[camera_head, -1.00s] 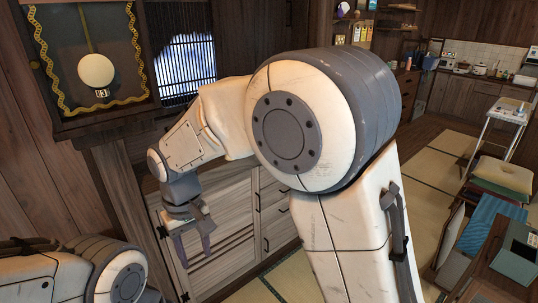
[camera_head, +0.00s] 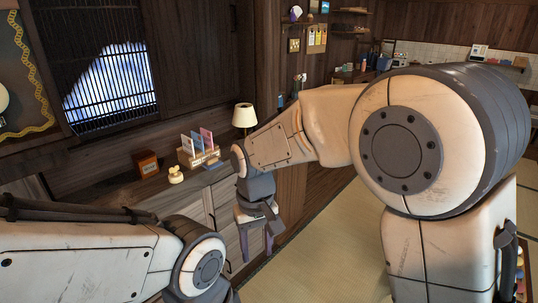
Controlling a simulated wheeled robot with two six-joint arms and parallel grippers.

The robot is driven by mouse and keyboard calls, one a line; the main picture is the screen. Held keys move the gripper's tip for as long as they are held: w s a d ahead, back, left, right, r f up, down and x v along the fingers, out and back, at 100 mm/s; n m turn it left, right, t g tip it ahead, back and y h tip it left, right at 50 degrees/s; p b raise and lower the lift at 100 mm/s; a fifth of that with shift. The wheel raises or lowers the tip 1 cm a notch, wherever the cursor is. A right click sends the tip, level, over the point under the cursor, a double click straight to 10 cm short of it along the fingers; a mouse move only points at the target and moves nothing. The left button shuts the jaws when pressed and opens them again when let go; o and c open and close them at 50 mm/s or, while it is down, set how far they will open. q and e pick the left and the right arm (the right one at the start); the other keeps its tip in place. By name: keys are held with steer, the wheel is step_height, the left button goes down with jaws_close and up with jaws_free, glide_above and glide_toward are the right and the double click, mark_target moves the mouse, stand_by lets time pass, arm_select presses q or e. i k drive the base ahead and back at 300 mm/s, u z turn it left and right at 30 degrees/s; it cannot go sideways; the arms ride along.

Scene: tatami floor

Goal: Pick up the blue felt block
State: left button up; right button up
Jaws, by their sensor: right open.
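I cannot make out a blue felt block in the head view. My right gripper (camera_head: 257,238) hangs down from the right arm near the middle of the picture, in front of the wooden cabinet (camera_head: 225,205). Its two dark fingers are apart, with nothing seen between them. My left arm reaches in from the lower left, and its gripper is out of sight.
On the cabinet top stand a brown box (camera_head: 147,163), a small pale yellow figure (camera_head: 176,174), a rack of coloured cards (camera_head: 187,160) and a lamp (camera_head: 244,116). Tatami floor (camera_head: 310,262) is open right of the gripper. A kitchen counter lies far back.

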mark_target(211, 163)
steer(key=z, duration=0.5)
steer(key=i, duration=1.55)
steer(key=u, duration=0.7)
steer(key=i, duration=0.75)
steer(key=u, duration=0.7)
